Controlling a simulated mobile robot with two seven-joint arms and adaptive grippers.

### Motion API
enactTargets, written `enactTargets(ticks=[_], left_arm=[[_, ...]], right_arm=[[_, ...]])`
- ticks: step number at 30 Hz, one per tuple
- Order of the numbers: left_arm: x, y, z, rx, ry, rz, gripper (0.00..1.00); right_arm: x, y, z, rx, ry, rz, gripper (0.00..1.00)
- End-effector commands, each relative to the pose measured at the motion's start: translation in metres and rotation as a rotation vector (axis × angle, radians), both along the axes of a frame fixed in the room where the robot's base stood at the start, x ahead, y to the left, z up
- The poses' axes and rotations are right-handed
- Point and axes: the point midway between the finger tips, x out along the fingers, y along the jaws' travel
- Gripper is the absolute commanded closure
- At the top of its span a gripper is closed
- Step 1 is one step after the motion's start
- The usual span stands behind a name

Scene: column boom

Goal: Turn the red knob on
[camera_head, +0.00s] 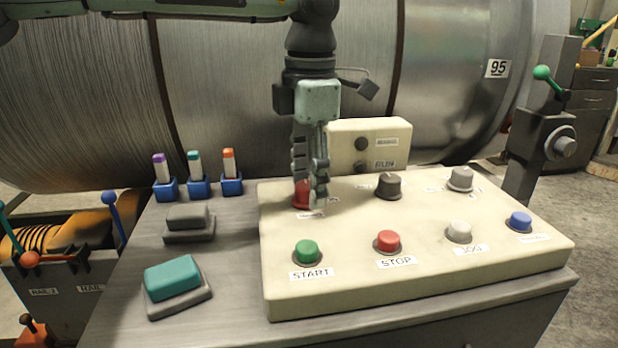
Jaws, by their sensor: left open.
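The red knob (299,195) sits at the back left of the cream control panel (345,239). My left gripper (311,198) points down over it from above, and its fingers hide much of the knob. The fingers are open, with one in front of the knob's right part; I cannot tell whether they touch it. The label below the knob is partly covered and unreadable. My right gripper is not in view.
A black knob (388,186) and a grey knob (461,179) stand to the right. Green (307,251), red (387,240), white (459,231) and blue (520,220) buttons line the front. A cream box (393,147) stands behind. Teal (172,278) and grey (187,216) rocker buttons lie left.

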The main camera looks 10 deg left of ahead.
Motion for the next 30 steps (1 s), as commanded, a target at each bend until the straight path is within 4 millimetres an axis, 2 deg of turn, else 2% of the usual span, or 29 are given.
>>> enactTargets(ticks=[7,19,30], left_arm=[[0.0001,0.0002,-0.0010,0.000,0.000,0.000,0.49],[0.0003,0.0002,-0.0006,0.001,-0.001,0.000,0.98],[0.0002,0.0001,-0.0008,0.000,0.000,-0.068,0.98]], right_arm=[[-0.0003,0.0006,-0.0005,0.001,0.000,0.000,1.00],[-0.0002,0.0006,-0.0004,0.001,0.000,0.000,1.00],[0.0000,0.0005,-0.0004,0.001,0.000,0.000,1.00]])
